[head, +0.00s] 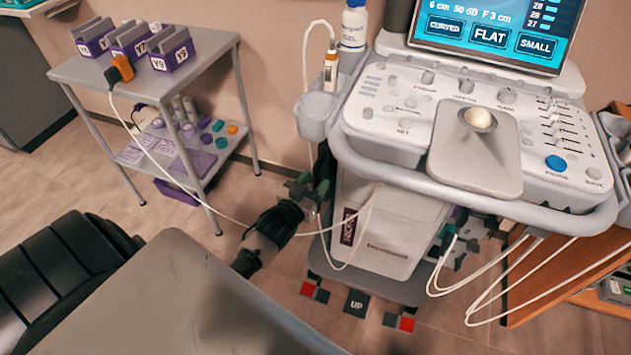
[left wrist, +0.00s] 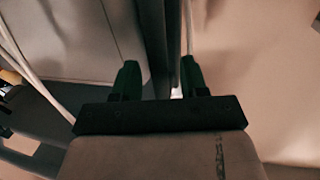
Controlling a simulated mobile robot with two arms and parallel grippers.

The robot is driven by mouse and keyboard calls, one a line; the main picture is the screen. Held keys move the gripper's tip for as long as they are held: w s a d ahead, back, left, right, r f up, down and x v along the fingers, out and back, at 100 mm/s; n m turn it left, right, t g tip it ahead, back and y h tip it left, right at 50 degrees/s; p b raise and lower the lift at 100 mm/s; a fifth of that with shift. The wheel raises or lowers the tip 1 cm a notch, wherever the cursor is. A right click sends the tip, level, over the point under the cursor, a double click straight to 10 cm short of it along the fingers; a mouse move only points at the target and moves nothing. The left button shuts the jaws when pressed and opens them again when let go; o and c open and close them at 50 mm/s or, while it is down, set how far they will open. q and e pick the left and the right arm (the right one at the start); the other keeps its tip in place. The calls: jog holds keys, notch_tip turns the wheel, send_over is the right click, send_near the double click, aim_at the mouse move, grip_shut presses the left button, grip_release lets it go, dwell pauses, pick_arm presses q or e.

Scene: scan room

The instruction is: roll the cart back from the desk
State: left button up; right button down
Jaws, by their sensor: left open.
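The ultrasound cart (head: 390,225) stands at centre right, with a grey push rail (head: 450,180) around its control panel and a lit screen (head: 495,30) on top. A brown wooden piece of furniture (head: 560,265), possibly the desk, is beside it at right. My left gripper (head: 312,190) is at the cart's left front, below the cup holder. In the left wrist view its two green fingers (left wrist: 160,82) are apart, with a grey upright bar (left wrist: 173,45) between them. I cannot tell whether they touch it. My right gripper is not visible.
A grey side trolley (head: 150,85) with purple boxes stands at the left. White cables hang in front of the ultrasound cart and run from the trolley. Pedals with red squares (head: 406,323) are at its foot. A grey flat surface (head: 170,300) fills the lower left.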

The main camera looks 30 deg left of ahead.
pick_arm(q)
jog(key=shift+w, duration=0.5)
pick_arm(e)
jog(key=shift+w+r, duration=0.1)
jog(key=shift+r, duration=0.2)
pick_arm(q)
grip_shut()
